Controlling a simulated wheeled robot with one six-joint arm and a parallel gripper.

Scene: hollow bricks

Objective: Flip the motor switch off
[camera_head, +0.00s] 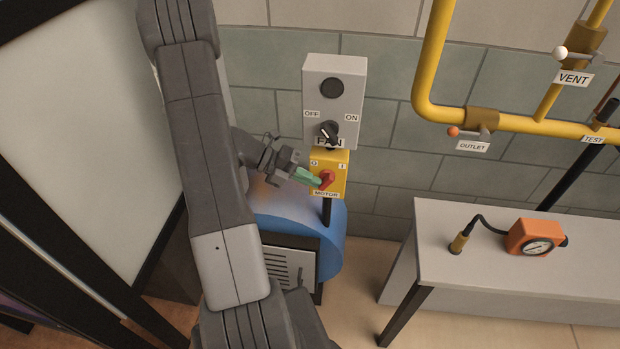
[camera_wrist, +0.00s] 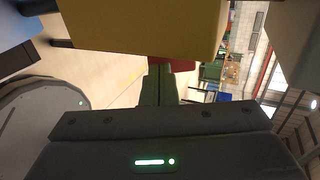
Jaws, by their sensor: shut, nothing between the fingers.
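The motor switch is a red rotary handle (camera_head: 326,179) on a yellow box (camera_head: 340,161) marked 0, I and MOTOR. In the head view the handle looks tilted, its upper end leaning toward the I side. My gripper (camera_head: 316,182) is shut, its green fingertips at the left side of the red handle; I cannot tell whether they touch it. In the wrist view the shut green fingers (camera_wrist: 159,88) point at a dark red part (camera_wrist: 183,66), partly hidden behind the yellow box (camera_wrist: 145,27).
A grey box (camera_head: 347,66) with a black FAN knob (camera_head: 329,132) sits just above. A blue rounded machine housing (camera_head: 331,240) is below. Yellow pipes (camera_head: 432,60) with valves run at the right, above a grey table (camera_head: 480,270) bearing an orange gauge (camera_head: 530,237).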

